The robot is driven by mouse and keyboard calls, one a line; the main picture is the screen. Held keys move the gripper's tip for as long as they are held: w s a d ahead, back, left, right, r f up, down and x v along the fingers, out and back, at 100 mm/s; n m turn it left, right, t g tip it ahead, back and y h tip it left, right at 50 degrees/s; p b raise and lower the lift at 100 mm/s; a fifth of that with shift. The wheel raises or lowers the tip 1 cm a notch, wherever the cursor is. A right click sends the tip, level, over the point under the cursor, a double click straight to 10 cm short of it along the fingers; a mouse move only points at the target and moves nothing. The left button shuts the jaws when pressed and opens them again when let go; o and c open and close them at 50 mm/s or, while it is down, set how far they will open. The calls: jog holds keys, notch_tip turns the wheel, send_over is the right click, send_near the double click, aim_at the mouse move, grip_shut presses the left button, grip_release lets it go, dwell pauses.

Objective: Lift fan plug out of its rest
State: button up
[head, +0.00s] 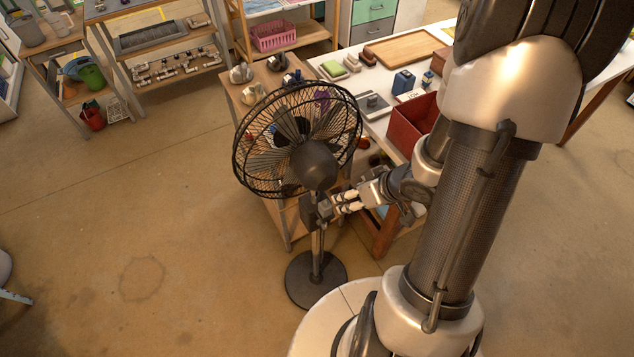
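A black standing fan (314,166) with a round wire cage stands upright on the floor on a dark round base (316,280). A dark box-like part (314,213) sits on its pole below the fan head. My gripper (338,203) reaches in from the right, with its pale fingers right beside this dark part. The fingertips are small and partly merge with the dark part, so I cannot tell whether they touch or hold anything. I cannot make out the fan plug or its rest clearly.
A wooden shelf unit (287,228) stands close behind the fan. A white-topped table with a red bin (413,122) and a wooden board (405,49) is behind my arm. A pink basket (273,36) sits farther back. The floor at left is mostly clear.

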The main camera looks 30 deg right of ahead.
jog(key=b, duration=0.7)
send_near(327, 205)
jog(key=x, duration=0.4)
jog(key=shift+a+f, duration=0.3)
jog(key=shift+w+d+b+x, duration=0.15)
jog(key=shift+b+x, duration=0.6)
jog(key=shift+x, duration=0.75)
jog(key=shift+w+d+b+x, duration=0.1)
jog(key=shift+b+x, duration=0.6)
jog(key=shift+x, duration=0.8)
jog(key=shift+r, duration=0.15)
jog(key=shift+s, duration=0.1)
grip_shut()
